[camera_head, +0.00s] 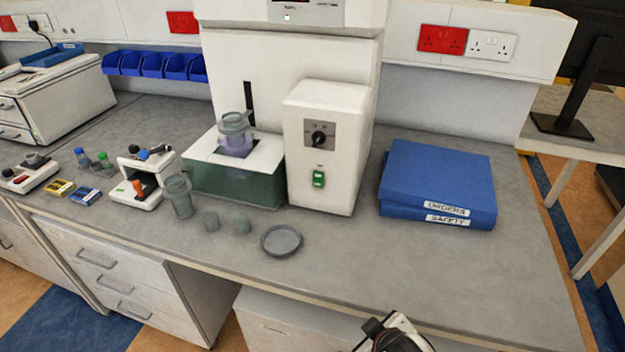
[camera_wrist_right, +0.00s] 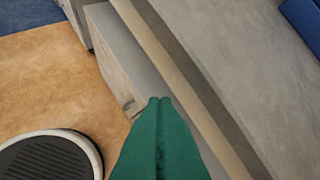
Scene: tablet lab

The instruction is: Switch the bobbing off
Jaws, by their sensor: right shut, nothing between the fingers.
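A white machine (camera_head: 328,188) stands on the grey bench in the head view. Its front box carries a black dial (camera_head: 319,138) on a grey plate and a green switch (camera_head: 318,178) below it. To its left, a grey lidded basket with purplish contents (camera_head: 236,136) sits at the opening of a dark green bath (camera_head: 235,183) with a white top. My right gripper (camera_wrist_right: 158,100) shows in the right wrist view with its green fingers together and empty, over the floor and bench front, away from the switch. My left gripper is not in view.
A round grey dish (camera_head: 282,241) lies in front of the machine, with small grey pots and a jar (camera_head: 179,196) to its left. Blue binders (camera_head: 437,178) lie to the right. The bench front right is clear. Drawers (camera_head: 108,272) are below.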

